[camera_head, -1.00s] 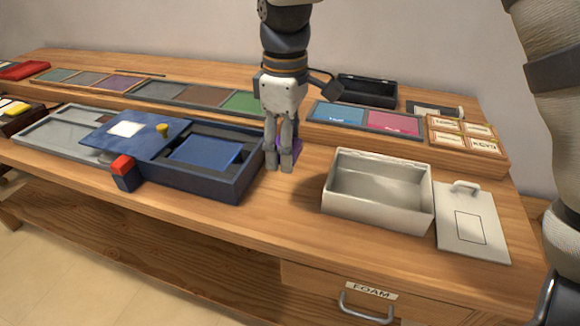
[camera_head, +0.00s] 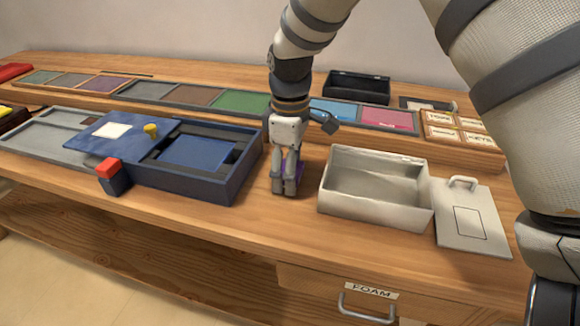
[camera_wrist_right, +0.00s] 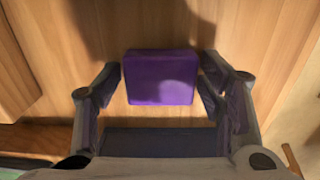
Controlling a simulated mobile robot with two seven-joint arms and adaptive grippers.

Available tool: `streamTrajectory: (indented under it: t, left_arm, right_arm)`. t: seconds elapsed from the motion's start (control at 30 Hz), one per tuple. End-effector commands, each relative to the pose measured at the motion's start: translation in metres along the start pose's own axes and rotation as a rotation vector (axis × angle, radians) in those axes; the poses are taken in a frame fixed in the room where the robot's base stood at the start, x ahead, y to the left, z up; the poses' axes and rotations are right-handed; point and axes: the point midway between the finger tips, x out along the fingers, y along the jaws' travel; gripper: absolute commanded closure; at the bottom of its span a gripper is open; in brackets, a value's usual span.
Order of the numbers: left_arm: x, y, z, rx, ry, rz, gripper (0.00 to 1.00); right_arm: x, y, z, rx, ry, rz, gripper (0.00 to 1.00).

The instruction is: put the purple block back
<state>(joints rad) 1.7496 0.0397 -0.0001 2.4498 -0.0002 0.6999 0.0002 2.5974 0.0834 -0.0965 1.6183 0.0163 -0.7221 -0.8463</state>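The purple block (camera_wrist_right: 160,78) sits between the two fingers of my right gripper (camera_wrist_right: 159,82) in the right wrist view, with a finger against each side. In the head view the right gripper (camera_head: 286,190) points down, low over the table between the blue box and the pale bin. Only a small piece of the purple block (camera_head: 299,171) shows there, behind the fingers. I cannot tell whether the block touches the wood. A purple pad (camera_head: 105,84) lies in the row at the back left. My left gripper is not in view.
The blue box (camera_head: 225,188) with its slid-aside lid (camera_head: 110,142) is left of the gripper. The open pale bin (camera_head: 365,210) is close on the right, with its lid (camera_head: 475,225) beside it. A red-topped block (camera_head: 112,178) stands at the blue box's front.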

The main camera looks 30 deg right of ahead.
Motion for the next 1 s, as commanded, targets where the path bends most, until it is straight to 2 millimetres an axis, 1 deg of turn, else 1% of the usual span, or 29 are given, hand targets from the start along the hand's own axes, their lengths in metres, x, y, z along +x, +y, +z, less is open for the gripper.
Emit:
streamTrajectory:
  t: [0.27, 0.33, 0.37, 0.43, 0.6, 0.7, 0.83, 0.9, 1.0]
  left_arm:
    - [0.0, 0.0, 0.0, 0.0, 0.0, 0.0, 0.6]
    - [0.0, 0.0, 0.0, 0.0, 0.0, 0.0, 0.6]
    - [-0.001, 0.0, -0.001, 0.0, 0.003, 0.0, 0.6]
    - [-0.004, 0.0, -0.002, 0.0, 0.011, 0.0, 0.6]
    - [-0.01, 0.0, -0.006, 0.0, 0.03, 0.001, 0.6]
    - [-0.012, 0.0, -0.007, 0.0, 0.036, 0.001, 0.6]
    - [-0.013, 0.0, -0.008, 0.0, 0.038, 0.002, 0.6]
    - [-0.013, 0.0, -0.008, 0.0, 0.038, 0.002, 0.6]
    - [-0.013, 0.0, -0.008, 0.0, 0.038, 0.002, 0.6]
  right_arm:
    - [-0.001, 0.0, 0.0, 0.0, 0.0, 0.0, 0.31]
    - [-0.006, 0.0, 0.0, -0.001, 0.001, 0.002, 0.31]
    - [-0.011, 0.001, -0.001, -0.001, 0.004, 0.003, 0.31]
    - [-0.028, 0.001, -0.001, 0.0, 0.007, 0.006, 0.31]
    - [-0.077, 0.001, -0.001, 0.0, 0.008, 0.007, 0.31]
    - [-0.1, 0.001, -0.001, 0.001, 0.006, 0.005, 0.31]
    - [-0.118, 0.001, 0.0, 0.001, 0.001, 0.002, 0.31]
    - [-0.122, 0.0, 0.0, 0.001, -0.001, 0.0, 0.31]
    - [-0.124, 0.0, 0.0, 0.001, -0.002, -0.001, 0.31]
